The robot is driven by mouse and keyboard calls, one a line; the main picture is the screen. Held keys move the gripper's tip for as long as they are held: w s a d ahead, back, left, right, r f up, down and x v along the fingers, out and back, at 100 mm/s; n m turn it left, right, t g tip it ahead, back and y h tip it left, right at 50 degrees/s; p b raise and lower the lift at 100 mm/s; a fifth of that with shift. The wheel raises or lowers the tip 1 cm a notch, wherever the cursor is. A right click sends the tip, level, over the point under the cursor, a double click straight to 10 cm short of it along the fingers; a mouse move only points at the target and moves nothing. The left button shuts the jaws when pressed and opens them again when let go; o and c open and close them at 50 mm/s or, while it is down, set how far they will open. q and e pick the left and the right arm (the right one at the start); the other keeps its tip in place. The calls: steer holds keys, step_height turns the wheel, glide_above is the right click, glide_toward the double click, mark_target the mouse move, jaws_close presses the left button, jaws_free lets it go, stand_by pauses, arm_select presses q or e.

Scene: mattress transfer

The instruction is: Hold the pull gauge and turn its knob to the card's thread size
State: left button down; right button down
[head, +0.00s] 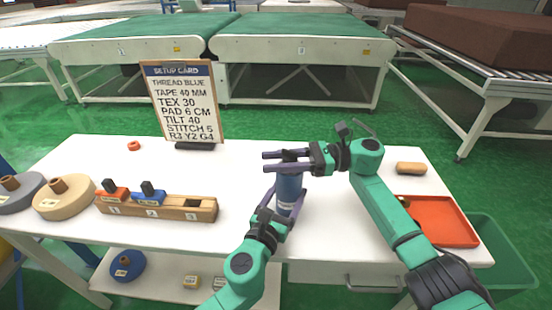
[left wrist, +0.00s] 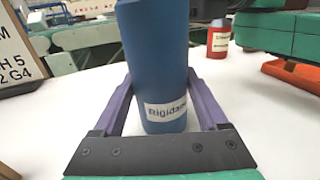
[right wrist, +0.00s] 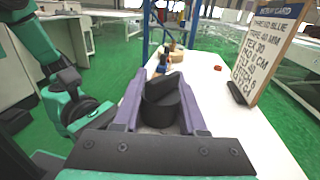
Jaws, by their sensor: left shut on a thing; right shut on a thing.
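The pull gauge (head: 289,188) is a blue cylinder standing upright near the front of the white table; in the left wrist view its body (left wrist: 152,60) bears a white label partly reading "Rigidame". My left gripper (head: 287,199) is shut around its lower body. My right gripper (head: 267,161) is shut on the black knob (right wrist: 161,103) at the gauge's top, with a finger on each side. The knob's scale cannot be read. The setup card (head: 184,100) stands upright at the back and reads "THREAD BLUE" and "TEX 30".
A wooden block (head: 180,209) with numbered slots holds a red and a blue piece at left, beside tape rolls (head: 64,197). An orange tray (head: 440,222) lies at right, near a brown-topped piece (head: 411,168). The table behind the gauge is mostly clear.

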arm_select(q)
steer(key=shift+r, duration=0.2)
arm_select(e)
steer(key=shift+s+d+n+g, duration=0.1)
steer(key=shift+n+g, duration=0.6)
steer(key=shift+g, duration=0.4)
arm_select(q)
steer(key=shift+d, duration=0.1)
arm_select(e)
steer(key=shift+h, duration=0.3)
steer(key=shift+c, duration=2.3)
jaws_free()
arm_select(q)
steer(key=shift+f, duration=0.1)
arm_select(e)
steer(key=v, duration=0.7)
steer(key=shift+d, duration=0.25)
